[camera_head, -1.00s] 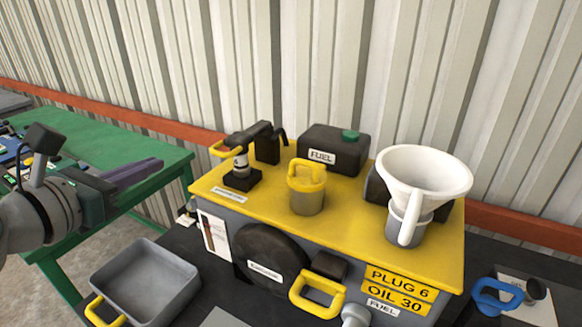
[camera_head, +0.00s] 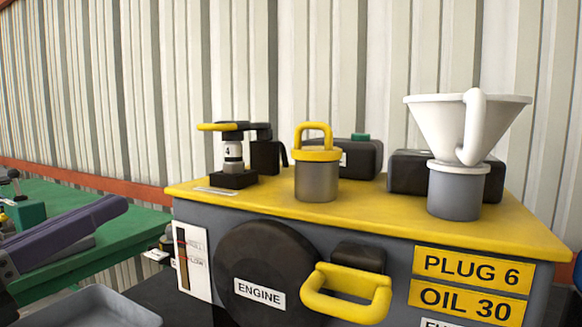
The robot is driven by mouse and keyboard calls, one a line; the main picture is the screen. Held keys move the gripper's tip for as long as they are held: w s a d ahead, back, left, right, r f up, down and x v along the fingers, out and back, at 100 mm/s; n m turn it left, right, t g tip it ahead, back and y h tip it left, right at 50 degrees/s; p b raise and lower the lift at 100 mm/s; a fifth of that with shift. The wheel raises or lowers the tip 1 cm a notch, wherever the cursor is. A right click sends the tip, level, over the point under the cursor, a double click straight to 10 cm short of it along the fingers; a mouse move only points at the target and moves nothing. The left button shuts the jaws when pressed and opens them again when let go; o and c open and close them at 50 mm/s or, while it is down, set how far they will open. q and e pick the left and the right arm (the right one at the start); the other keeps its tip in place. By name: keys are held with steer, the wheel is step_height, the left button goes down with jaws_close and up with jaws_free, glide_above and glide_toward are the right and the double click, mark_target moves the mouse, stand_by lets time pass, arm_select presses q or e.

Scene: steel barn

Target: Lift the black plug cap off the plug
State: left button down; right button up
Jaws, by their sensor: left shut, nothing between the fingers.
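The black plug cap (camera_head: 240,128) is at the back left of the yellow engine top (camera_head: 385,212), with a yellow handle (camera_head: 213,127) pointing left. It sits over the white plug (camera_head: 233,151) marked 4, which stands upright on a black base (camera_head: 233,179). A black block (camera_head: 265,158) is just right of the plug, below the cap's right end. My left gripper (camera_head: 116,207) shows its purple fingers at the lower left, shut and empty. It is left of the engine, apart from the cap and lower in the picture. My right gripper is not in view.
A grey can with a yellow handled lid (camera_head: 317,178) stands right of the plug. A white funnel (camera_head: 466,130) sits in a grey neck at the right. A yellow handle (camera_head: 346,293) sticks out in front. A grey tray (camera_head: 90,308) is below my left gripper.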

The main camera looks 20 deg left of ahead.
arm_select(q)
steer(key=shift+w, duration=0.1)
steer(key=r+p+x, duration=0.1)
steer(key=p+x, duration=0.2)
steer(key=x, duration=0.3)
steer(key=r+p+x, duration=0.1)
steer(key=p+x, duration=0.2)
steer(key=x, duration=0.3)
steer(key=shift+r, duration=0.5)
steer(key=shift+w+d, duration=0.1)
